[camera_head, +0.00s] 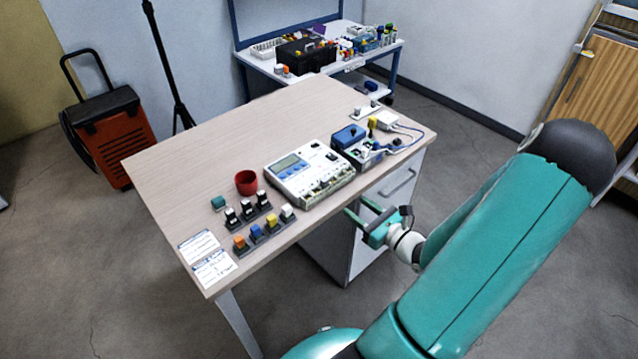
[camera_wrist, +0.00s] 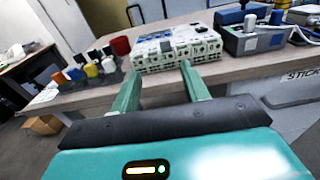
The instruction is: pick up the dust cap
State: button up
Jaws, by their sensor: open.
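I cannot tell for sure which thing is the dust cap. A red round cup-like piece (camera_head: 246,183) stands on the wooden table (camera_head: 200,150), left of a white instrument; it also shows in the wrist view (camera_wrist: 121,45). Rows of small pieces with white tops (camera_head: 248,207) and coloured tops (camera_head: 262,231) stand nearby. My gripper (camera_head: 357,207) is open and empty, beside the table's front edge. In the wrist view my two fingers (camera_wrist: 160,72) point toward the white instrument, with nothing between them.
The white instrument (camera_head: 308,172) with a screen sits mid-table. A blue-and-grey device (camera_head: 357,146) with cables stands to its right. Two printed cards (camera_head: 212,268) lie at the left corner. A drawer cabinet (camera_head: 380,205) is under the table. The table's far left part is clear.

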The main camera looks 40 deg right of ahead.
aim_at(327, 181)
jog(key=w, duration=1.2)
jog(key=shift+w+d+f, duration=0.25)
jog(key=shift+d+f, duration=0.1)
jog(key=shift+f, duration=0.05)
grip_shut()
